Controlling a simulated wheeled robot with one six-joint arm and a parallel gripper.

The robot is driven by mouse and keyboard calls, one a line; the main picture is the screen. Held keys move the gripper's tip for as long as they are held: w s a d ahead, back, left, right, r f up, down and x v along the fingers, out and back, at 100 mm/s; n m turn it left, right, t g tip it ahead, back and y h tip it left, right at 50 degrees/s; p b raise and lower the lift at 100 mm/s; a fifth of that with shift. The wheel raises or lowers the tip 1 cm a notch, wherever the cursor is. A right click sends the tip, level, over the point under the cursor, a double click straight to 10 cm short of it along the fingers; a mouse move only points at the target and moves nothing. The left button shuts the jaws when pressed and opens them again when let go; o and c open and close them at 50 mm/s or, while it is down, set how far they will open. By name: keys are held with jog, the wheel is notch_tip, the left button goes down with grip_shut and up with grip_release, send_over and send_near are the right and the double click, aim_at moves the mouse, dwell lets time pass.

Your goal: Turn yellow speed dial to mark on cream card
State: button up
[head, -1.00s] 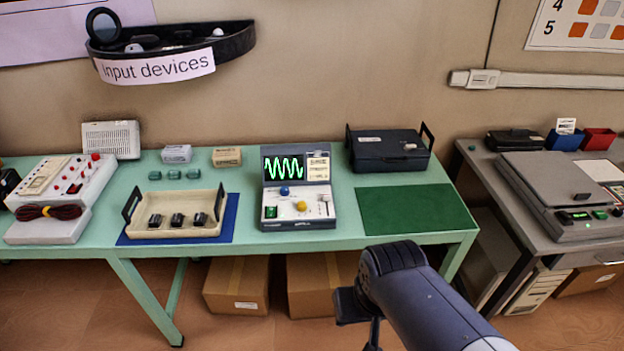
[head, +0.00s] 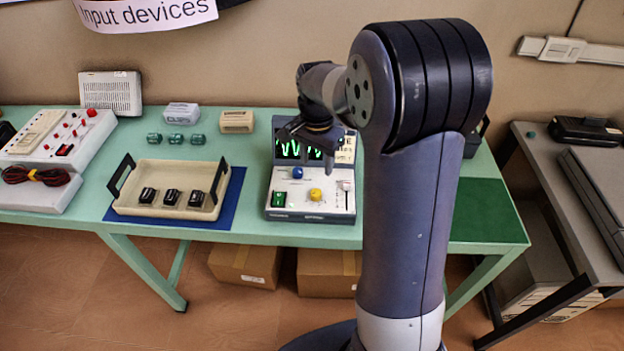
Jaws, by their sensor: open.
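The yellow dial (head: 316,195) sits on the sloped front panel of a grey and white console (head: 300,212) on the green table. A blue knob (head: 297,172) is up and left of it. The cream card (head: 347,150) is at the console's upper right, partly hidden by my arm; its mark is too small to read. My gripper (head: 304,160) hangs in front of the console's screen, above the blue and yellow knobs. It is open, with nothing seen between its fingers, and appears apart from the dial.
A cream tray (head: 140,208) with several black switches stands left of the console on a blue mat (head: 236,190). A green lit switch (head: 278,199) and a slider (head: 346,190) flank the dial. My arm hides much of the table's right side and green mat (head: 490,212).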

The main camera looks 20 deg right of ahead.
aim_at(316, 192)
notch_tip(316, 192, down, 11)
jog(key=shift+r+p, duration=0.15)
jog(key=shift+p, duration=0.25)
jog(key=c, duration=1)
jog(key=shift+o, duration=0.2)
